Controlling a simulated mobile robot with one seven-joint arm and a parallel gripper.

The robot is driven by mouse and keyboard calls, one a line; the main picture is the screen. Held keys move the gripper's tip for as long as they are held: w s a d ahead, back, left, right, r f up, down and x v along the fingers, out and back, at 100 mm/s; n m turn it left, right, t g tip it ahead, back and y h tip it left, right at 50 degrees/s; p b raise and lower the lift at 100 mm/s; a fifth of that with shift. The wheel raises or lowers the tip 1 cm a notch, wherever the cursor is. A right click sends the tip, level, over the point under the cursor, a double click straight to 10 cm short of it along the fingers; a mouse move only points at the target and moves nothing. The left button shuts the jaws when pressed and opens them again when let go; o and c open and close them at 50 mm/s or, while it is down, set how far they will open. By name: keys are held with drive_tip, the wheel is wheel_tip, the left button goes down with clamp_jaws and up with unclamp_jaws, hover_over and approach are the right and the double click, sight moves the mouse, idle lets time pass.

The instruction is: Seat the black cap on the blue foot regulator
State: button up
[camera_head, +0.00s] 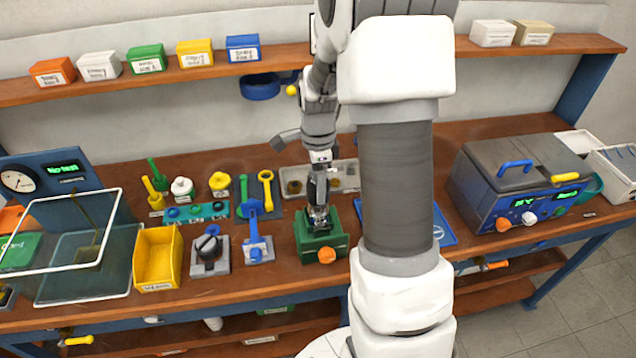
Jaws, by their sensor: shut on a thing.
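My gripper (318,208) points down over a green block (312,236) with an orange knob, near the table's front. It is shut on a small dark part, apparently the black cap (318,215), just at the top of the green block. The fingers hide much of this part, and I cannot tell whether it touches what is below. I cannot make out a blue-footed regulator in the green block. A blue upright device (256,246) on a grey base stands left of it.
A grey stand with a black round top (208,245), a yellow bin (158,258) and a teal rack (185,214) stand to the left. White (182,187) and yellow (219,183) caps are behind. A grey tray (293,183) lies behind my gripper. A blue-grey machine (520,185) stands right.

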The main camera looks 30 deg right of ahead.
drive_tip(key=shift+f+b, duration=1.3)
drive_tip(key=shift+f, duration=0.4)
idle(1.2)
idle(0.3)
drive_tip(key=o, duration=1.5)
drive_tip(key=shift+r+p, duration=2.9)
drive_tip(key=shift+r, duration=1.15)
